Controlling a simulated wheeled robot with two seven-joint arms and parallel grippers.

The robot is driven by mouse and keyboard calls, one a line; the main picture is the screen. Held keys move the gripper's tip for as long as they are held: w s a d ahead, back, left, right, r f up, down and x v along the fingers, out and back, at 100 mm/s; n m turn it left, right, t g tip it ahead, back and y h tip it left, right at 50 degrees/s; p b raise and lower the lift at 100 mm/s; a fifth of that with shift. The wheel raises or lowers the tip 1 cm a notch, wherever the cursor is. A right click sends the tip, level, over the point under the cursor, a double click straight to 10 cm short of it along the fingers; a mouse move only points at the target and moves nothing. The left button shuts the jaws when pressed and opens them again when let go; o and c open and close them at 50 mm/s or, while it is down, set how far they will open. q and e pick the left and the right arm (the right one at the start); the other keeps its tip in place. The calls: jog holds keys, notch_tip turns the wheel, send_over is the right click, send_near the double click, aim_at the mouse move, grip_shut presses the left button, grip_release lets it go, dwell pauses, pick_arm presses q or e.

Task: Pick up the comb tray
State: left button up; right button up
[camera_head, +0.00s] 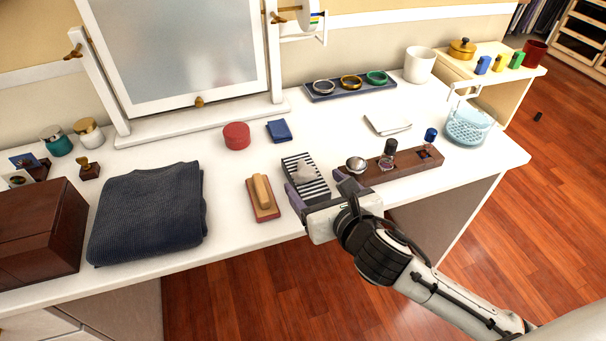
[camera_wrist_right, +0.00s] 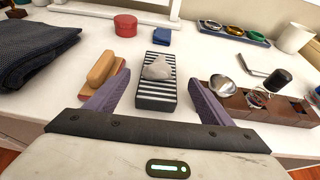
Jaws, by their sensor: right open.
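A black-and-white striped tray (camera_head: 317,191), which looks like the comb tray, lies near the front edge of the white table with a pale grey lump (camera_head: 305,172) on top. I cannot make out a comb on it. In the right wrist view the striped tray (camera_wrist_right: 155,92) lies ahead, between the lines of the two purple fingers. My right gripper (camera_head: 319,192) is open and empty at the tray's near end, one finger to each side. Its palm hides part of the near end in the head view. My left gripper is not in view.
A wooden brush (camera_head: 263,198) lies close left of the tray. A brown wooden holder (camera_head: 405,167) with a metal bowl and stoppers stands close right. A blue folded cloth (camera_head: 278,131) and red round box (camera_head: 236,136) lie behind. A mirror (camera_head: 180,45) stands at the back.

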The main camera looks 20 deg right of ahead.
aim_at(306, 176)
jog(key=x, duration=0.3)
jog(key=b+x, duration=0.1)
jog(key=x, duration=0.3)
jog(key=shift+s+f, duration=0.15)
jog(key=shift+f, duration=0.05)
jog(key=c, duration=1.1)
